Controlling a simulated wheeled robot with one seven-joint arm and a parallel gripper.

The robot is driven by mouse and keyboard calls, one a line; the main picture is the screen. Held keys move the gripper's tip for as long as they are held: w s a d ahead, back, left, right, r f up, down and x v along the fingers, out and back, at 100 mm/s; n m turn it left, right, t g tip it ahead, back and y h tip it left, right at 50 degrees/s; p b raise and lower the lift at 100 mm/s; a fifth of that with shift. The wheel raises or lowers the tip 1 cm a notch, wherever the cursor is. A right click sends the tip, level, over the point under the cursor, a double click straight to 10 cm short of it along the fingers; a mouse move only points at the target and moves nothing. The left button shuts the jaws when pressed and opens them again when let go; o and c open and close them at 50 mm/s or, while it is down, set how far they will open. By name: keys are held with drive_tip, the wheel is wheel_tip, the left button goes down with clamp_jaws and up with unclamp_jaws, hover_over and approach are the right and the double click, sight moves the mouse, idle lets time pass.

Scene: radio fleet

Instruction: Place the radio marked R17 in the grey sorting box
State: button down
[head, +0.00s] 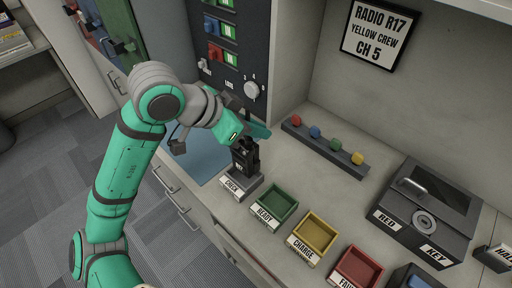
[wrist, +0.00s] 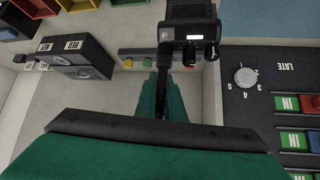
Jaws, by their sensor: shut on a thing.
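A black radio (head: 245,156) hangs upright from my gripper (head: 256,134), with a small pale label low on its body that seems to read R17. In the wrist view the radio (wrist: 188,12) is at the top, partly cut off, with its knobs and a lit display facing me. My gripper (wrist: 160,88) is shut on the radio's thin black antenna, between the green fingers. The grey sorting box (head: 238,191), with a white front label that seems to read CHECK, is right under the radio. The radio's lower end overlaps the box opening; I cannot tell whether it touches the floor.
A green READY tray (head: 268,222), a yellow CHARGE tray (head: 303,250) and a red tray (head: 345,280) stand in a row to the right. A dark key box (head: 425,215) and a bar with coloured knobs (head: 322,145) are behind. A wall sign (head: 378,35) reads Radio R17, Yellow Crew, CH 5.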

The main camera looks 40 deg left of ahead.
drive_tip(key=shift+s+d+f, duration=0.1)
drive_tip(key=shift+f, duration=2.6)
drive_tip(key=c, duration=1.9)
unclamp_jaws()
drive_tip(key=shift+o, duration=0.2)
drive_tip(key=shift+r, duration=0.1)
